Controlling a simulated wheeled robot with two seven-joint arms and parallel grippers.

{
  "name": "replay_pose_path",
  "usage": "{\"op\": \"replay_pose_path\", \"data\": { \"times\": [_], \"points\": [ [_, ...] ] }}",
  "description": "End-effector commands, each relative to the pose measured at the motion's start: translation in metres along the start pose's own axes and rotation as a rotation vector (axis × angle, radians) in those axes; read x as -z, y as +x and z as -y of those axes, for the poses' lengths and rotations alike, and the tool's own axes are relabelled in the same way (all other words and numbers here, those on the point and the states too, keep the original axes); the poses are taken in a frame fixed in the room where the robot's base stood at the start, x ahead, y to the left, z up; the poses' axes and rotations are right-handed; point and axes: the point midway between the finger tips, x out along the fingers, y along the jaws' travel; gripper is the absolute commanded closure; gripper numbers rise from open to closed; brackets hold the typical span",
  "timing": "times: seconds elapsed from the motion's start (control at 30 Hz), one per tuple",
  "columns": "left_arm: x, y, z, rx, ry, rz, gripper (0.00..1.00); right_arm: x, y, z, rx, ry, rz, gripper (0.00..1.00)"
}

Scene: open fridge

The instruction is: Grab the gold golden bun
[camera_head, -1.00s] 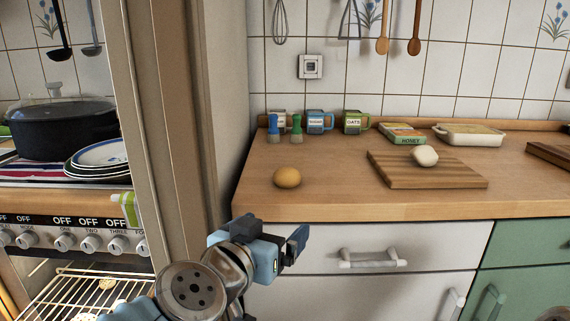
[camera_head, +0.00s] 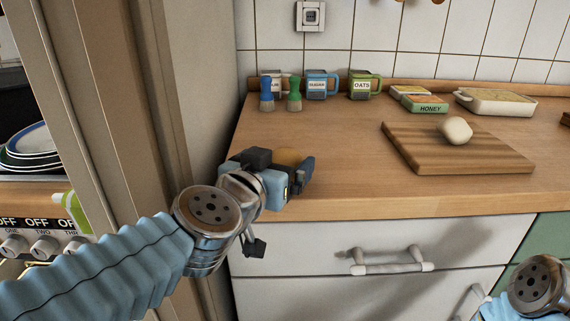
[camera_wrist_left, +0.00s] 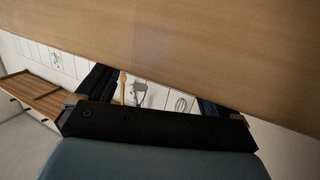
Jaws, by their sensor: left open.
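The golden bun (camera_head: 290,156) sits on the wooden countertop near its front left. My left gripper stands in front of it and hides its lower part. My left gripper (camera_head: 281,168) is open, with one dark finger to the left of the bun and the other to its right. I cannot tell whether the bun is between the fingers or still beyond them. In the left wrist view the two dark fingers (camera_wrist_left: 153,88) are spread apart with nothing visible held between them, and I cannot make out the bun there. Only a joint of my right arm shows at lower right.
A cutting board (camera_head: 408,150) with a pale round item (camera_head: 456,131) lies to the right. Brushes and mugs (camera_head: 318,88) stand at the back. A green box (camera_head: 422,103) and a white dish (camera_head: 492,108) are behind the board. A tall cabinet side (camera_head: 125,90) borders the counter on the left.

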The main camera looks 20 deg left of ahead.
Motion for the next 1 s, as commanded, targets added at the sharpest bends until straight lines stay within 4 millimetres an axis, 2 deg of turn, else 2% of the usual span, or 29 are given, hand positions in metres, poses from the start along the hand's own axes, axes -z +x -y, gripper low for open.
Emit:
{"op": "replay_pose_path", "data": {
  "times": [0.03, 0.2, 0.47, 0.57, 0.83, 1.0],
  "points": [
    [-0.006, 0.01, -0.001, -0.003, -0.004, 0.004, 0.06, 0.0, 0.007, -0.003, -0.001, 0.001, 0.0, 0.57],
    [-0.004, 0.029, -0.001, 0.0, -0.001, 0.002, 0.06, 0.0, 0.011, -0.005, -0.001, 0.002, -0.001, 0.57],
    [-0.002, 0.033, -0.001, 0.001, 0.0, 0.0, 0.06, 0.0, 0.011, -0.005, -0.001, 0.002, -0.002, 0.57],
    [-0.002, 0.032, -0.001, 0.001, 0.0, 0.0, 0.18, 0.0, 0.011, -0.005, -0.001, 0.002, -0.002, 0.57],
    [-0.002, 0.032, -0.001, 0.001, 0.0, 0.001, 0.59, 0.0, 0.011, -0.005, -0.001, 0.002, -0.002, 0.57],
    [-0.002, 0.032, -0.001, 0.001, 0.0, 0.0, 0.6, 0.0, 0.011, -0.005, -0.001, 0.002, -0.002, 0.57]
  ]
}}
